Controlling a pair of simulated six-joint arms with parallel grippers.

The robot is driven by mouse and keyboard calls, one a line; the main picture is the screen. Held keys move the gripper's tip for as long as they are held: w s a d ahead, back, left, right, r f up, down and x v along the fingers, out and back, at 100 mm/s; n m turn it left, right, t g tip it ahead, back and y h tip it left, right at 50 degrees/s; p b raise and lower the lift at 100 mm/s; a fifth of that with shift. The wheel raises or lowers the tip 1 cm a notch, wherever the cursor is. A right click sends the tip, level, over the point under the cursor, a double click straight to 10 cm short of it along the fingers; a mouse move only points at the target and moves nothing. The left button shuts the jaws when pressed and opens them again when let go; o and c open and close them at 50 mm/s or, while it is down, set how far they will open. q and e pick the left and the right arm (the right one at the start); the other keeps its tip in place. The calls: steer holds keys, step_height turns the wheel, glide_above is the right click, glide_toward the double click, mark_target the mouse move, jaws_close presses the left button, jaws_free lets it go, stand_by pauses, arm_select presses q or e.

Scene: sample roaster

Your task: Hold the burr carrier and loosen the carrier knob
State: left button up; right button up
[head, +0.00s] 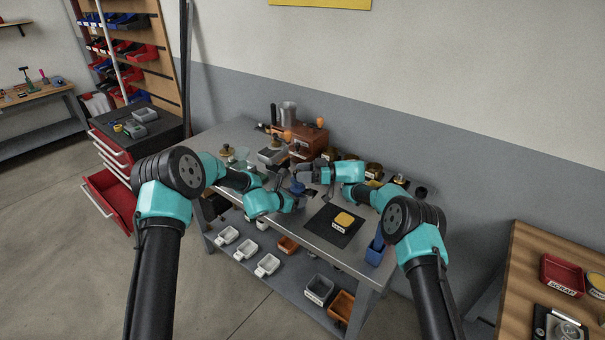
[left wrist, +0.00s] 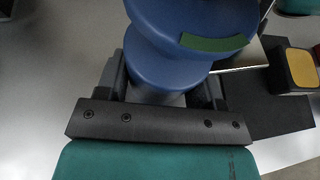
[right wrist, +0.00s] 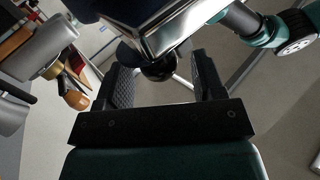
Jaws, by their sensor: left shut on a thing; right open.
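The burr carrier is a blue rounded body (head: 298,187) at the middle of the bench in the head view, between my two grippers. In the left wrist view the blue carrier (left wrist: 172,70) fills the space between the fingers, and my left gripper (head: 304,201) is shut on its lower part. My right gripper (head: 307,174) is open on the far side of the carrier. In the right wrist view a round black knob (right wrist: 158,70) shows below a shiny metal-edged body, between the open fingers or just beyond them. I cannot tell whether the fingers touch it.
A black mat (head: 325,235) with a yellow-topped block (head: 344,219) lies to the right on the bench. A blue bin (head: 376,251) stands at the bench's right end. Bare bench lies at the front left.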

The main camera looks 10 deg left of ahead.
steer(key=shift+r, duration=0.1)
step_height(320, 180, up, 10)
steer(key=shift+f, duration=0.1)
stand_by(0.5)
steer(key=w+d+r+m+t+h, duration=0.2)
steer(key=w+r+m+t+h, duration=0.25)
steer(key=w+m+t, duration=0.45)
steer(key=w+d+r+m+t+h, duration=0.2)
steer(key=w+r+m+t+h, duration=0.2)
steer(key=w+m+t+h, duration=0.35)
steer(key=s+a+f+m+g+h, duration=0.2)
steer(key=s+g, duration=0.4)
steer(key=s, duration=0.3)
steer(key=s+a+f+m+g+h, duration=0.1)
steer(key=s+f+m+g, duration=0.3)
steer(key=s, duration=0.5)
steer(key=shift+s+a+m+g+h, duration=0.2)
steer(key=shift+a+m+g+h, duration=0.25)
steer(key=shift+m+g, duration=0.7)
